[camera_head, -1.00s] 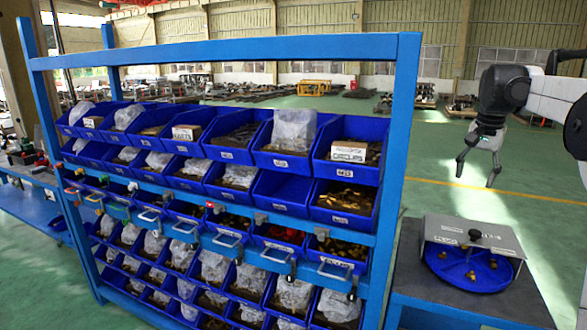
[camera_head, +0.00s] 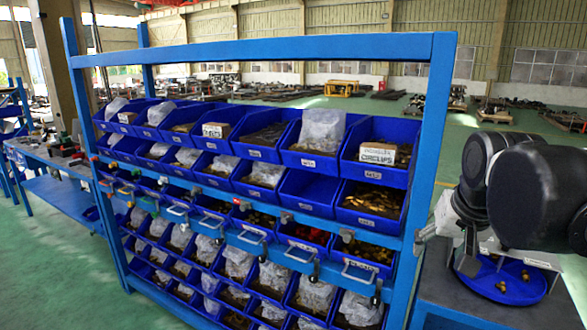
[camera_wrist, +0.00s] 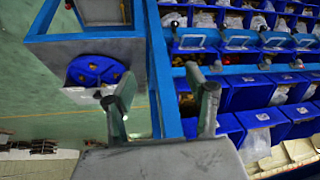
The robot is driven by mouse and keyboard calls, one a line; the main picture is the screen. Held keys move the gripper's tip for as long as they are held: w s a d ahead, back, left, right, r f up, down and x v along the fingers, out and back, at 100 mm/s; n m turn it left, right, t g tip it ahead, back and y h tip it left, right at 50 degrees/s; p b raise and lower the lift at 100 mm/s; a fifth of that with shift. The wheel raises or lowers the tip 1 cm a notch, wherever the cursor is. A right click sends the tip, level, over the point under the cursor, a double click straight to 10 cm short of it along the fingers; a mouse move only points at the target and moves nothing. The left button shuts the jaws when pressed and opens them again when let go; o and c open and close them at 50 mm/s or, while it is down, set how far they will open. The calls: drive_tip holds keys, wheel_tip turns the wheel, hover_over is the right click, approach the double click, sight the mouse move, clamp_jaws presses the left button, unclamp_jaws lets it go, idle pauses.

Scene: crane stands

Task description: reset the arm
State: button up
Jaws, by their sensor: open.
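My gripper (camera_wrist: 163,92) is open, with two grey fingers spread apart and nothing between them in the wrist view. In the head view, my dark arm links fill the right side and hide most of the gripper. The arm is in front of the grey stand with the round blue dish (camera_head: 525,288), right of the blue rack (camera_head: 432,130). In the wrist view, the dish (camera_wrist: 85,64) lies left of the fingers and the rack's bins (camera_wrist: 250,92) lie to the right.
The rack holds rows of blue bins with bagged parts, boxes and loose pieces. The grey stand (camera_head: 452,302) is close beside the rack's right post. A workbench (camera_head: 60,160) is at the far left. Green floor (camera_head: 480,130) is open behind.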

drive_tip(key=s+a+f+n+t, duration=0.1)
drive_tip(key=s+a+f+n, duration=0.2)
drive_tip(key=s+a+f, duration=0.4)
drive_tip(key=s+f, duration=0.3)
drive_tip(key=s, duration=0.1)
drive_tip(key=shift+t+y, duration=0.3)
drive_tip(key=shift+y, duration=0.1)
